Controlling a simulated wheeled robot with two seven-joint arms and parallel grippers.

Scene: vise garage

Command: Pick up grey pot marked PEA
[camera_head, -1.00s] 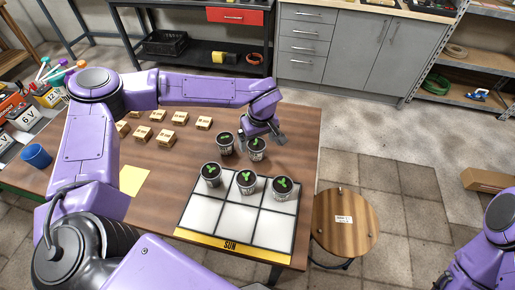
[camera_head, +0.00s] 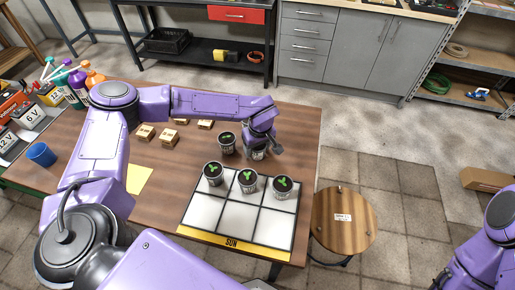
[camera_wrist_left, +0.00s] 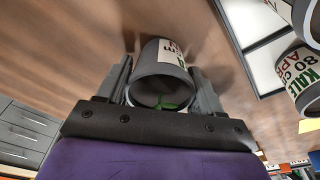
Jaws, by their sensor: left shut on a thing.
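My left gripper (camera_head: 262,150) is at the far part of the wooden table, shut on a grey pot (camera_head: 257,155). In the left wrist view this pot (camera_wrist_left: 158,72) lies between the two fingers (camera_wrist_left: 160,90), with a green seedling in its mouth. Its white label with red and green print shows only in part, and I cannot read PEA on it. In the head view the gripper hides most of the pot. Another grey pot (camera_head: 226,143) stands just left of it. My right gripper (camera_head: 440,283) barely shows at the lower right; its fingers are unclear.
A tray marked SUN (camera_head: 232,242) holds three potted seedlings in its far row; its near cells are empty. A round stool (camera_head: 343,218) stands right of the table.

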